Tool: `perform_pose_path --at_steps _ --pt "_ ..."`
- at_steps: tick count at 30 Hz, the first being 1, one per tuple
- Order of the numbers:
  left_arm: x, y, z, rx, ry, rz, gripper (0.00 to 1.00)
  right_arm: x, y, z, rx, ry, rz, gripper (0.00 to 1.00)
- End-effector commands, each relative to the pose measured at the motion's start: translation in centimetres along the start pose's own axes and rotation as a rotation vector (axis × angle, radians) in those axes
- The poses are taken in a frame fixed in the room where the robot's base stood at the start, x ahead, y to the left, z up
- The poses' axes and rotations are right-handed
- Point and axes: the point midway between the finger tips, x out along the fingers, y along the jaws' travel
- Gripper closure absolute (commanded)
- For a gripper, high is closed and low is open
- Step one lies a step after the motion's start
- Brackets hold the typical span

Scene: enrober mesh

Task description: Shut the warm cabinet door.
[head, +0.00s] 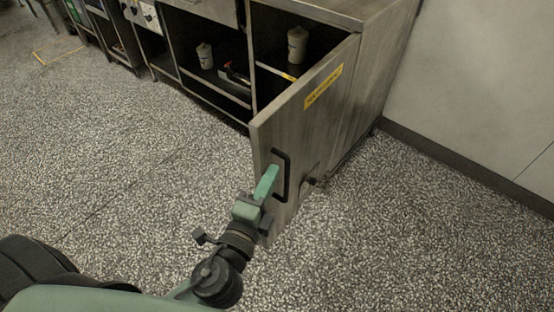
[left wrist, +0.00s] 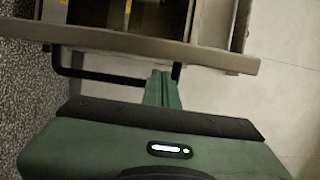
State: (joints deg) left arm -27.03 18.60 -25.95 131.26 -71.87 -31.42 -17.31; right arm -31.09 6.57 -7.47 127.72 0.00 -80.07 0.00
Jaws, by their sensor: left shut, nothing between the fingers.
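The warm cabinet door (head: 312,125) stands open, swung out from the metal cabinet (head: 335,10) toward me. It has a yellow label (head: 323,87) and a black bar handle (head: 286,176). My left gripper (head: 267,182) is shut and empty, with its fingertips at the handle beside the door's outer face. In the left wrist view the shut fingers (left wrist: 161,88) are close to the black handle (left wrist: 100,76), near one end of it; I cannot tell whether they touch it. The door's edge (left wrist: 150,45) crosses that view. My right gripper is not in view.
A dark item with orange (head: 234,73) lies on a shelf. A pale wall (head: 475,90) is at the right. The speckled floor (head: 400,230) around the door is clear.

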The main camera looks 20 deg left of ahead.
Motion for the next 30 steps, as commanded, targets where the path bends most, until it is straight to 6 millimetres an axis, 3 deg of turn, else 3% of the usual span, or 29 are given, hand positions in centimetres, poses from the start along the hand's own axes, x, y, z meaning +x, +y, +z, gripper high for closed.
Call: perform_pose_path --at_steps 3,9,23,30 --pt "2.0 -0.2 0.0 0.002 0.000 -0.003 1.00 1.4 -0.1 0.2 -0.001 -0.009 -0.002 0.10" --pt "3.7 0.0 0.0 0.001 -0.001 0.000 1.00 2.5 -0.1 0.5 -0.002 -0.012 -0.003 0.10" --pt "4.0 0.1 0.1 0.001 0.002 0.001 1.00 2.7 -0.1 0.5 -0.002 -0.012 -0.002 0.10" --pt "4.4 0.2 2.3 0.008 0.047 0.000 1.00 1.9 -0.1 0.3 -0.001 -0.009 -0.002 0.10"
